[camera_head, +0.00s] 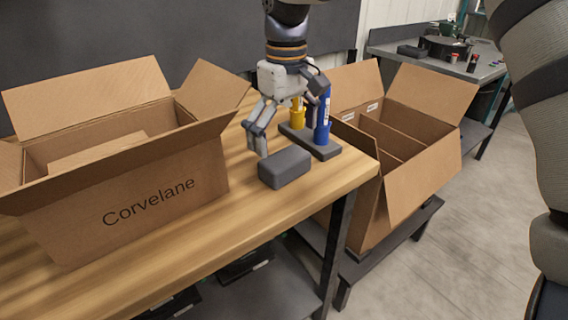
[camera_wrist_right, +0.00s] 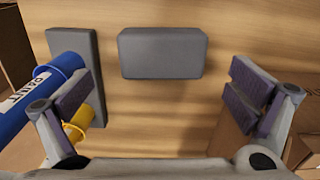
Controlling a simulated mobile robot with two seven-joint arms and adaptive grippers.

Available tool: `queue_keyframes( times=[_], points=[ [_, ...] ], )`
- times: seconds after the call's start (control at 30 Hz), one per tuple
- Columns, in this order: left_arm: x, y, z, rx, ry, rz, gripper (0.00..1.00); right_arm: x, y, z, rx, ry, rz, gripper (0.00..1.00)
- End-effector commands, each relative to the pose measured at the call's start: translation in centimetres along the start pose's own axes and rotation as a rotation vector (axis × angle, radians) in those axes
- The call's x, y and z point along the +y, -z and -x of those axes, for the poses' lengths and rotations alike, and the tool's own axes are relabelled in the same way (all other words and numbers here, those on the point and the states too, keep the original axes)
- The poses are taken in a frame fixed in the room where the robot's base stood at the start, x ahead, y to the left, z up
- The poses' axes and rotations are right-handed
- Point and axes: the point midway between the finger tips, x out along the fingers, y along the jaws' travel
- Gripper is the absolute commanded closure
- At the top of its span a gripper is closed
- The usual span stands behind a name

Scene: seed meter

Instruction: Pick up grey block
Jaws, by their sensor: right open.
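The grey block (camera_head: 285,167) lies on the wooden table near its front right edge. In the right wrist view the grey block (camera_wrist_right: 161,52) shows whole, ahead of the fingers and roughly midway between them, with nothing touching it. My right gripper (camera_head: 289,118) is open and empty, pointing down just above and behind the block. Its two spread fingers also show in the right wrist view (camera_wrist_right: 164,92). My left gripper is not in view.
Behind the block, a dark grey base (camera_head: 327,150) carries a blue cylinder (camera_head: 322,120) and a yellow one (camera_head: 297,114), close to the gripper. An open Corvelane carton (camera_head: 150,205) stands left. Another open carton (camera_head: 425,180) stands lower right. Bare table lies in front of the block.

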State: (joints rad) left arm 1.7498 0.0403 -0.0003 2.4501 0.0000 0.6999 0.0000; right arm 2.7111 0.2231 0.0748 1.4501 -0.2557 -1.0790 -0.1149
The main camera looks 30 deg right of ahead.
Motion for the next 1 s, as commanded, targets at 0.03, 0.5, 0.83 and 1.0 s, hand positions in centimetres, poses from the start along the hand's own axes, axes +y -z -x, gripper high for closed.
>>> queue_keyframes(
  times=[0.03,0.5,0.83,1.0],
  points=[
    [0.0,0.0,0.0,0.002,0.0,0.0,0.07,-0.1,-0.1,-0.6,-0.002,0.001,0.001,0.0],
    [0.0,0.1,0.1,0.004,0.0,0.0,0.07,-0.4,-0.2,-5.4,0.002,0.0,0.001,0.0],
    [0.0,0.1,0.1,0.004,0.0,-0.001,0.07,-0.3,-0.2,-5.4,0.002,0.0,0.001,0.28],
    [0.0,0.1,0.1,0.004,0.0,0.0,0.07,-0.3,-0.2,-5.4,0.002,0.0,0.001,0.28]
  ],
)
